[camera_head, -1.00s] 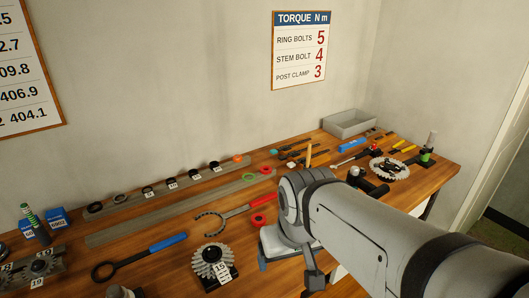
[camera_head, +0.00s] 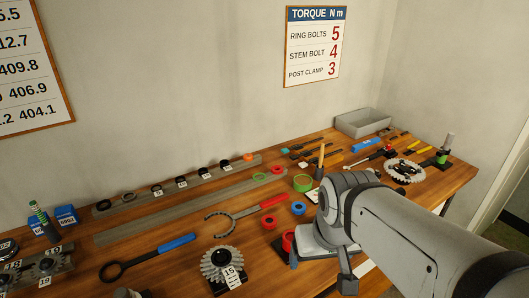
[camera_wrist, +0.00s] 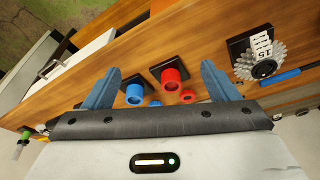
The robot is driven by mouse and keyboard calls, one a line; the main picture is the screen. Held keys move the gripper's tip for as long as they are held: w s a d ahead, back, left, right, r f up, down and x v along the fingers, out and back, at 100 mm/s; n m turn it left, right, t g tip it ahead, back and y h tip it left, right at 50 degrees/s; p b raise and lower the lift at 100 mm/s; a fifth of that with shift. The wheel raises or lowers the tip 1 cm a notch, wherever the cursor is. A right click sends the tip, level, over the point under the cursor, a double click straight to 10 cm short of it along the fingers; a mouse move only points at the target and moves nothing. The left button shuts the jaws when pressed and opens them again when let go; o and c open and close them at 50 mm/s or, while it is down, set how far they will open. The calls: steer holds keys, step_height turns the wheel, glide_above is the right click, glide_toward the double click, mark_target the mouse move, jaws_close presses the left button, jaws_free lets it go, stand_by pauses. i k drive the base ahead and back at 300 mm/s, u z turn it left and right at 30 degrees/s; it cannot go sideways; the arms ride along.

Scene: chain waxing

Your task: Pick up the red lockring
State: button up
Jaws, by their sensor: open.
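A small red ring (camera_head: 269,222) lies flat on the wooden bench, left of my gripper (camera_head: 320,268); it also shows in the wrist view (camera_wrist: 188,96). A taller red ring-shaped piece (camera_head: 288,240) sits on a dark square base close to my gripper; it also shows in the wrist view (camera_wrist: 172,80). I cannot tell which of the two is the lockring. My gripper is open and empty, its two blue fingers spread wide in the wrist view (camera_wrist: 160,68), with the red and blue pieces below and between them.
A blue piece on a dark base (camera_wrist: 135,92) and a blue ring (camera_head: 298,208) are close by. A red-handled wrench (camera_head: 260,205) and a toothed cog marked 15 (camera_head: 222,264) lie to the left. A grey bin (camera_head: 362,122) stands at the back right.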

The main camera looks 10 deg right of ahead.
mark_target(277, 166)
steer(key=u, duration=2.15)
steer(key=k, duration=1.8)
steer(key=z, duration=1.2)
steer(key=i, duration=1.65)
steer(key=z, duration=0.1)
